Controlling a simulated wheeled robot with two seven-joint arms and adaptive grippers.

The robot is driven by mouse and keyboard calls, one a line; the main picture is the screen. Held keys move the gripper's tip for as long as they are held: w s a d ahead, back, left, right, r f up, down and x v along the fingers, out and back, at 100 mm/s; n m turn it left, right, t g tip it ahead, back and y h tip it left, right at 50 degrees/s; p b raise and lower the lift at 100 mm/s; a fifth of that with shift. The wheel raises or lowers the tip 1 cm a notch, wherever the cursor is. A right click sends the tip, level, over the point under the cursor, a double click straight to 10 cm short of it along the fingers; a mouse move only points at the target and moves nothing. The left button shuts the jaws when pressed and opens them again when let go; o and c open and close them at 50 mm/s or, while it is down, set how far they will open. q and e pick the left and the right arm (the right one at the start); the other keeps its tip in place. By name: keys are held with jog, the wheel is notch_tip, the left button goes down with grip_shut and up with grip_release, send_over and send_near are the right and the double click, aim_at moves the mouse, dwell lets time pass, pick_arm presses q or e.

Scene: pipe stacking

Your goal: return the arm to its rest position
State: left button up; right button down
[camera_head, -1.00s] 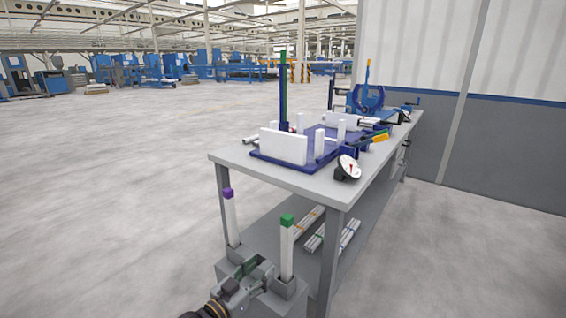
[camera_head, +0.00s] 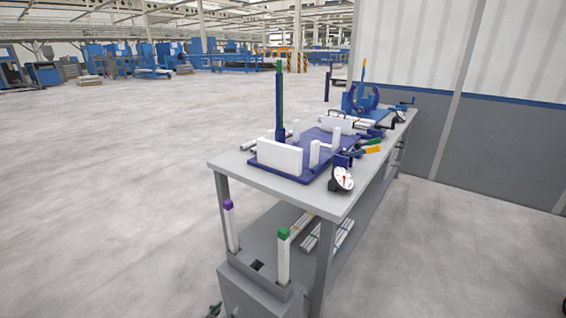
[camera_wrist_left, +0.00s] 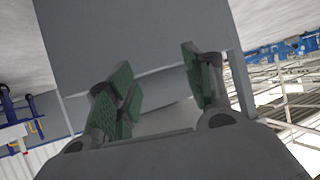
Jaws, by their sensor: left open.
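My left gripper (camera_wrist_left: 160,78) is open and empty in the left wrist view, its green-padded fingers apart in front of a plain grey surface. In the head view only a small tip of it (camera_head: 214,310) shows at the bottom edge, left of the grey holder box (camera_head: 262,287) and apart from it. The rest of the left arm is out of the picture. A white pipe with a purple cap (camera_head: 231,230) and a white pipe with a green cap (camera_head: 284,262) stand upright in the holder box. My right gripper does not show.
The grey workbench (camera_head: 232,168) stands behind the box, with a blue fixture plate (camera_head: 303,172), white blocks and a dial gauge (camera_head: 341,179) on top. Pipe bundles (camera_head: 325,237) lie on its lower shelf. The floor to the left (camera_head: 100,190) is clear.

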pick_arm(q)
jog(key=s+a+f+g+y+p, duration=0.1)
jog(key=s+a+f+g+p, duration=0.15)
jog(key=s+f, duration=0.3)
jog(key=s+a+f+n+g+y+p, duration=0.1)
jog(key=s+a+f+p, duration=0.35)
jog(key=s, duration=0.25)
jog(key=s+a+f+g+y+p, duration=0.1)
jog(key=s+a+f+g+p, duration=0.15)
jog(key=s+f, duration=0.35)
jog(key=s+a+f+g+p, duration=0.1)
jog(key=s+p, duration=0.3)
jog(key=s, duration=0.9)
jog(key=s+a+f+g+y+p, duration=0.1)
jog(key=s+f+g+p, duration=0.1)
jog(key=s, duration=1.2)
jog(key=shift+s+a+n+g+y+p, duration=0.2)
jog(key=shift+n+g+y+p, duration=0.1)
jog(key=shift+g+p, duration=0.5)
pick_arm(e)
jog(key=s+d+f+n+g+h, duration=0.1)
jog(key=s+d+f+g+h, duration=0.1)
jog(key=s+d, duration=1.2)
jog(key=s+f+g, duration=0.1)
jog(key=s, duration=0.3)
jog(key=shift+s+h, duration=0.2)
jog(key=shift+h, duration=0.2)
